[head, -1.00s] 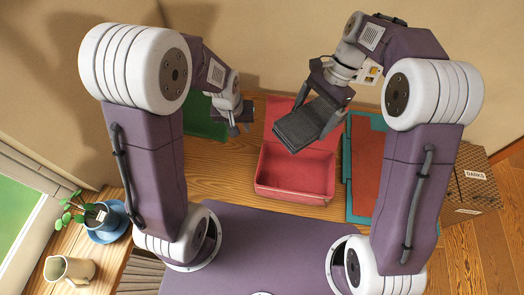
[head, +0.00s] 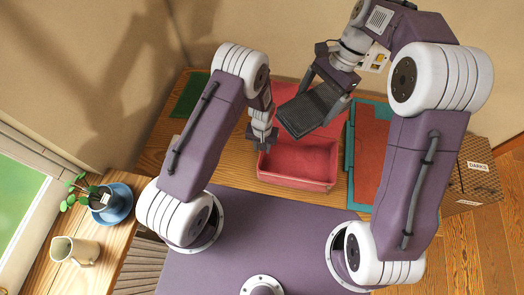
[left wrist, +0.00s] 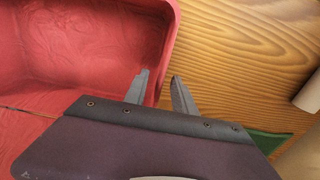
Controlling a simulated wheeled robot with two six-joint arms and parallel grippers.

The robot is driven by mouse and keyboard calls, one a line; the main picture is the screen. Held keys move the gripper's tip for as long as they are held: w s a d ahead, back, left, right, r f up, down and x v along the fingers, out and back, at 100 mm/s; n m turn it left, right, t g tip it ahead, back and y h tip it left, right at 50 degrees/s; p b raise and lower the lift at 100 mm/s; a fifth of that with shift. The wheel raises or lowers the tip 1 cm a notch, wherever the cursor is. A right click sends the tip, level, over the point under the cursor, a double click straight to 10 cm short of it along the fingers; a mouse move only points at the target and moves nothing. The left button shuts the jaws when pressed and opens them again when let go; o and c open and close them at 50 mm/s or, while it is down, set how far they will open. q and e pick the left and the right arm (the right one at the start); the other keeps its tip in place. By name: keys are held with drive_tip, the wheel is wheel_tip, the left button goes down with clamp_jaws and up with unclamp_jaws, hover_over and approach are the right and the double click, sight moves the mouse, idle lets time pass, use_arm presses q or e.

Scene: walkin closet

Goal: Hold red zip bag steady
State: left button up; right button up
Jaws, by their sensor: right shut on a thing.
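The red zip bag (head: 298,182) lies open on the wooden table, its red flap (head: 287,92) spread behind it. Its open body seems empty. My left gripper (head: 262,140) is at the bag's left wall. In the left wrist view its two fingers (left wrist: 160,88) are apart, one over the inside of the bag (left wrist: 95,45) and one outside its rim. My right gripper (head: 328,92) is shut on a dark grey flat thing (head: 312,110), held tilted above the flap and the bag's back part.
A teal and rust-red flat case (head: 372,145) lies right of the bag. A green flat thing (head: 190,95) lies at the table's back left. A cardboard box (head: 472,175) stands right. A potted plant (head: 110,205) and a jug (head: 75,250) stand at left.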

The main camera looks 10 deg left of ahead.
use_arm(q)
wheel_tip(320, 180, down, 6)
drive_tip(key=shift+f, duration=0.1)
clamp_jaws()
idle(1.5)
